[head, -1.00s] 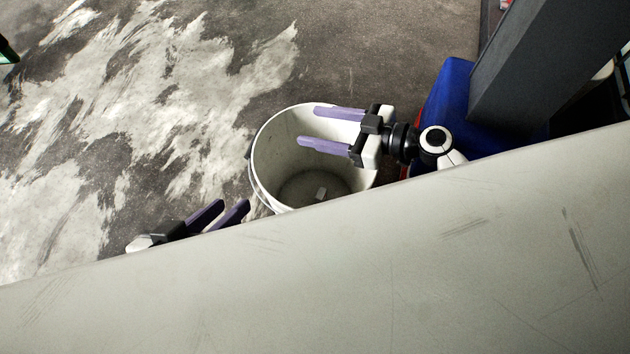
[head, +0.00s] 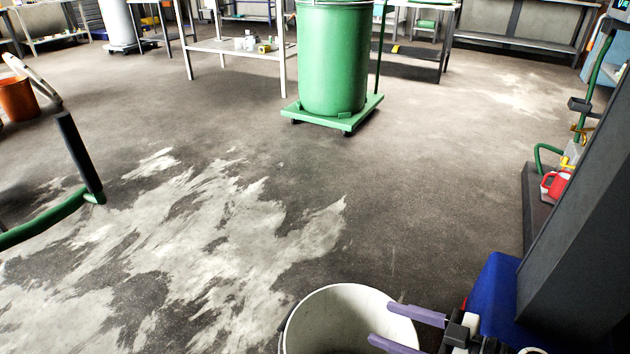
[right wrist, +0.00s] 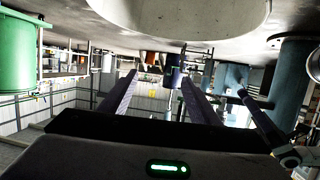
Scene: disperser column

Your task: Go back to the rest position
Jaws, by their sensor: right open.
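My right gripper (head: 380,322) is at the bottom right of the head view. Its two purple fingers are spread apart, with nothing visible between them. They reach left over the right rim of a white bucket (head: 340,303), whose lower part is cut off by the frame. The bottom of the bucket is out of sight. In the right wrist view, the open gripper (right wrist: 158,80) shows as two dark fingers, with no object between them. My left gripper is not in view.
A green drum (head: 333,60) stands on a green wheeled platform (head: 330,113) ahead. A dark column (head: 580,210) and a blue object (head: 497,300) are close at right. The stained floor between is clear.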

